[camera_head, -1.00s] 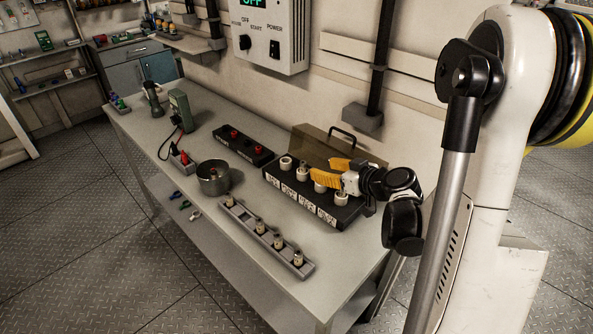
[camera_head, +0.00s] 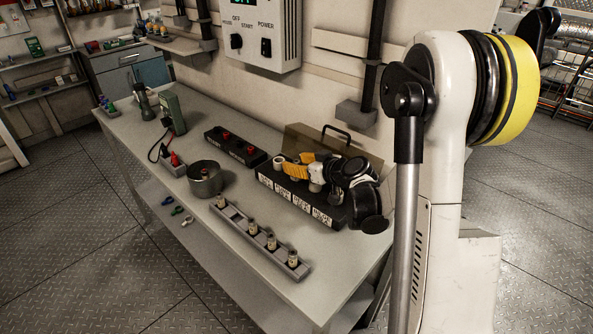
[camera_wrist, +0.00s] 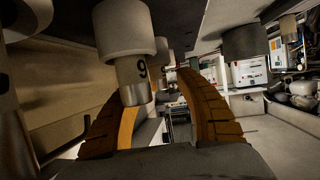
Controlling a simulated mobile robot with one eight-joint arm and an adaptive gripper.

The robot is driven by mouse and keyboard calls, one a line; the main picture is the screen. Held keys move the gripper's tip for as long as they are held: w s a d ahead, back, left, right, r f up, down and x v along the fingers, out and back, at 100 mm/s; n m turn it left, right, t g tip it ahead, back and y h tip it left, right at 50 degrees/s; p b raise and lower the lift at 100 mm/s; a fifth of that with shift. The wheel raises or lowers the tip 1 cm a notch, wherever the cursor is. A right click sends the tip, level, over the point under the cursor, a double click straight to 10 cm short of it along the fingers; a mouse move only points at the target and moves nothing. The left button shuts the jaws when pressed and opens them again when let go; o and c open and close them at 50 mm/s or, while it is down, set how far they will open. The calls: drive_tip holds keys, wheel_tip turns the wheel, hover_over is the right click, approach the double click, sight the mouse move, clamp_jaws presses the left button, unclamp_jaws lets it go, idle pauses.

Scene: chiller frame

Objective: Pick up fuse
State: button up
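My gripper (camera_head: 297,165) has orange-yellow fingers and reaches over the black fuse box (camera_head: 283,190) from the right, among its pale cylindrical fittings (camera_head: 280,164). In the wrist view my gripper (camera_wrist: 165,85) is open, with a gap between its fingers. A metal fuse marked 9 (camera_wrist: 131,80) with a wide pale cap (camera_wrist: 124,32) stands out close by the left finger. I cannot tell whether they touch. Several other fuses (camera_head: 271,242) stand in a grey strip holder (camera_head: 262,241) at the front of the table. My wrist hides part of the box.
The box's raised lid (camera_head: 305,140) with a black handle stands behind the gripper. A round metal pot (camera_head: 204,181), a black block with red knobs (camera_head: 235,148) and a green meter (camera_head: 174,112) stand on the grey table (camera_head: 232,266).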

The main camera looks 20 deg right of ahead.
clamp_jaws()
